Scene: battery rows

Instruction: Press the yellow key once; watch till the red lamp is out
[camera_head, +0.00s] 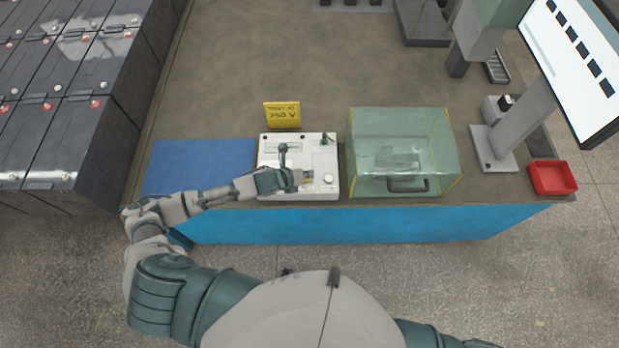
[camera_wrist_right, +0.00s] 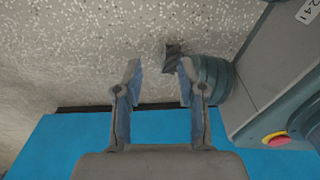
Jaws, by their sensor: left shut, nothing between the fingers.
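A white control box (camera_head: 330,152) stands at the front edge of the bench. My left gripper (camera_head: 299,180) is shut and empty, over the lower middle of the box's top. A small yellowish patch (camera_head: 308,181), possibly the yellow key, shows right beside its fingertips; I cannot tell whether they touch it. A round pale knob (camera_head: 328,179) is to the right of it. I cannot make out a red lamp on the box; my gripper and wrist hide part of its top. My right gripper (camera_wrist_right: 160,78) is open and empty, away from the box.
A yellow sign (camera_head: 282,115) stands behind the box, and a blue mat (camera_head: 200,165) lies to its left. A clear greenish case (camera_head: 440,150) stands close on the right. Farther right are a monitor stand (camera_head: 520,125) and a red tray (camera_head: 553,178). Dark batteries (camera_head: 60,130) fill the left.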

